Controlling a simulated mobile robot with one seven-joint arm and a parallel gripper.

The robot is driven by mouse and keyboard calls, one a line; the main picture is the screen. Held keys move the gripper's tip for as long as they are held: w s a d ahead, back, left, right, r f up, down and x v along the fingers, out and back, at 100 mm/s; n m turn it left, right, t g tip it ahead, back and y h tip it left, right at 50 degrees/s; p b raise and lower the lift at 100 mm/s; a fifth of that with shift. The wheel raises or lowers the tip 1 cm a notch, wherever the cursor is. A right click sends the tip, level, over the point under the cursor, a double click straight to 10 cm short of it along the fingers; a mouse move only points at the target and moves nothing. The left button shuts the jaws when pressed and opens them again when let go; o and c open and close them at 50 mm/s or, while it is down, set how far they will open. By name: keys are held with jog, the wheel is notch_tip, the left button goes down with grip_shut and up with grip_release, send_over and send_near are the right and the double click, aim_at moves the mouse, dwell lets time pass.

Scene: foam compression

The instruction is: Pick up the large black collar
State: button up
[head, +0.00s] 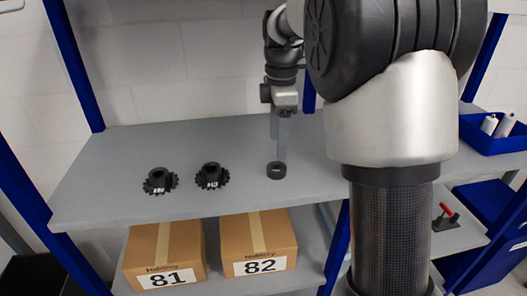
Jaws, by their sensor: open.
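The black collar (276,171), a short dark ring with a hole in its top, sits on the upper grey shelf (105,207) near its middle. My gripper (282,150) points downward just above and behind the collar in the head view. It is open, with nothing seen between its fingers. The finger tips are small in this view, and I cannot tell whether they touch the collar.
Two black toothed gears with raised hubs stand left of the collar, one at the far left (158,182) and one nearer (211,177). Cardboard boxes 81 (165,257) and 82 (258,246) are on the lower shelf. A blue bin (497,136) is at right.

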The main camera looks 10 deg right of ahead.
aim_at(277, 163)
notch_tip(277, 163, down, 8)
jog(key=shift+w+r, duration=0.1)
jog(key=shift+w, duration=0.05)
dwell(0.3)
jog(key=c, duration=1.1)
